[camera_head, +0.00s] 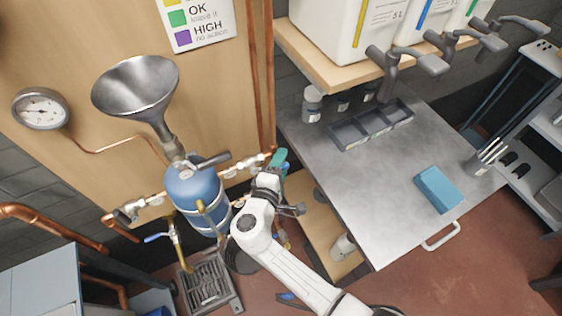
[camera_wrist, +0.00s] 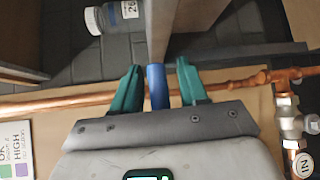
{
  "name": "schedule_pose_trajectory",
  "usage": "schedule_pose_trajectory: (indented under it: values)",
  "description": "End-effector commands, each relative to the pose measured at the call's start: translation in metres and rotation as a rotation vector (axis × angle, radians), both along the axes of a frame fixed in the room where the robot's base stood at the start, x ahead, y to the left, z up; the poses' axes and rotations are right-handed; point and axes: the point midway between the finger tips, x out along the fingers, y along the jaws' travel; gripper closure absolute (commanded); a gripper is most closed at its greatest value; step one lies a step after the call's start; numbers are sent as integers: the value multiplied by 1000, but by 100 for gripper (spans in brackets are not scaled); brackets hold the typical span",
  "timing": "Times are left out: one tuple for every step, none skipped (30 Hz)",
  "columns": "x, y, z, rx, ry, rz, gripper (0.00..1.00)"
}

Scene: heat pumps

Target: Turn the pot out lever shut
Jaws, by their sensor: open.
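A blue lever (camera_wrist: 157,88) stands between the two teal fingers of my gripper (camera_wrist: 159,67) in the wrist view. The fingers are apart, with a visible gap on each side of the lever. The lever's lower end is hidden behind my gripper body, so its valve does not show. In the head view my gripper (camera_head: 281,160) is at the copper pipe right of the blue pot (camera_head: 193,190), and the lever there is mostly hidden. I cannot read an out label at this lever.
A copper pipe (camera_wrist: 65,101) runs close by. The steel bench (camera_head: 370,175) is right of my arm. A funnel (camera_head: 135,88) sits above the pot, and a drain grate (camera_head: 208,287) below.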

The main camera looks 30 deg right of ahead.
Motion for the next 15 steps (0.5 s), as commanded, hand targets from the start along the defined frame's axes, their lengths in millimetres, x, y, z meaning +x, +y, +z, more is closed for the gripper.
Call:
schedule_pose_trajectory:
  values:
    - [0, 0, 0, 0, 0, 0, 57]
    - [0, 0, 0, 0, 0, 0, 57]
    - [0, 0, 0, 0, 0, 0, 57]
    - [0, 0, 0, 0, 0, 0, 57]
    - [0, 0, 0, 0, 0, 0, 57]
    - [0, 0, 0, 0, 0, 0, 58]
    - [0, 0, 0, 0, 0, 0, 61]
    - [0, 0, 0, 0, 0, 0, 64]
    - [0, 0, 0, 0, 0, 0, 67]
    - [0, 0, 0, 0, 0, 0, 70]
    - [0, 0, 0, 0, 0, 0, 73]
    - [0, 0, 0, 0, 0, 0, 77]
    - [0, 0, 0, 0, 0, 0, 80]
    - [0, 0, 0, 0, 0, 0, 83]
    - [0, 0, 0, 0, 0, 0, 87]
